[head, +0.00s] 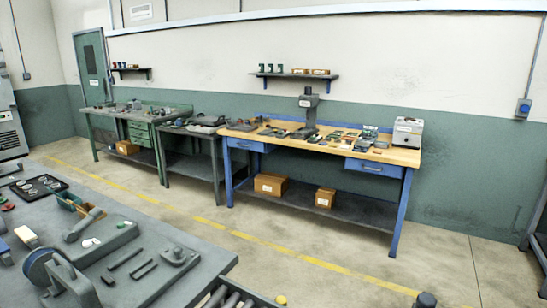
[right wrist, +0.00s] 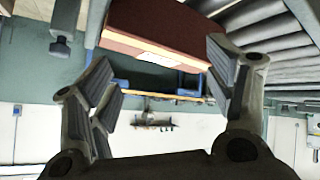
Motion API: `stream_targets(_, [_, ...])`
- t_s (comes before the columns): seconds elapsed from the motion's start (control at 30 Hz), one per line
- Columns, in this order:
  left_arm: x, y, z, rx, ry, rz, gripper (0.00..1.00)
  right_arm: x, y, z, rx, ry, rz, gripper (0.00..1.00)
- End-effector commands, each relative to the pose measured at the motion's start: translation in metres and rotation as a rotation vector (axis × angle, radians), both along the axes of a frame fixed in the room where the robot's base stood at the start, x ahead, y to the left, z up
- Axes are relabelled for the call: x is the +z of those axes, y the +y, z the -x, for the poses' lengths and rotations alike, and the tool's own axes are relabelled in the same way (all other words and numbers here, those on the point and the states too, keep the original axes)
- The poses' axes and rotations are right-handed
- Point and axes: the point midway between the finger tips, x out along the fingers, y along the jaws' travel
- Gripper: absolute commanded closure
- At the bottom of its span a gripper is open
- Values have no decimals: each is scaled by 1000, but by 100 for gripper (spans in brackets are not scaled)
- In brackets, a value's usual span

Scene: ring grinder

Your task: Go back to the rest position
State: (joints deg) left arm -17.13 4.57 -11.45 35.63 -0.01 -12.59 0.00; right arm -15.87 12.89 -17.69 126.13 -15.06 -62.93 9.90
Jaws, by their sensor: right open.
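My right gripper (right wrist: 160,58) shows in the right wrist view, with its two dark fingers wide apart. Nothing is held between them; a brown-red box (right wrist: 165,28) and the far bench show in the gap behind. My left gripper is in neither view. In the head view, a grinder with a blue wheel (head: 38,266) stands on the grey table (head: 190,262) at the lower left. A dark tray (head: 38,188) with several rings lies farther back on that table.
The grey table also holds a wooden box (head: 66,201) and dark bars (head: 124,258). Rollers (head: 232,298) stand at its front right edge. A blue-legged workbench (head: 399,212) and a green bench (head: 95,140) line the wall. The floor (head: 330,255) between is clear.

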Motion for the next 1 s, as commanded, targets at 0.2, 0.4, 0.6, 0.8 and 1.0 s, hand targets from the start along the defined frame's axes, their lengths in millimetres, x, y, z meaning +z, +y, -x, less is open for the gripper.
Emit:
stream_targets(0.2, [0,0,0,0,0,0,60,-23,-13,89,-56,281,-68,24])
stream_targets(0.4, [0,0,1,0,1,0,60,-28,-16,153,-64,470,-111,24])
stream_targets(0.6, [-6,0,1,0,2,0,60,-55,-16,172,-60,557,-123,24])
stream_targets(0.8, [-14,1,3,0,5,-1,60,-105,-14,164,-60,570,-122,24])
stream_targets(1.0, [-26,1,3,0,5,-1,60,-175,-13,161,-58,596,-118,24])
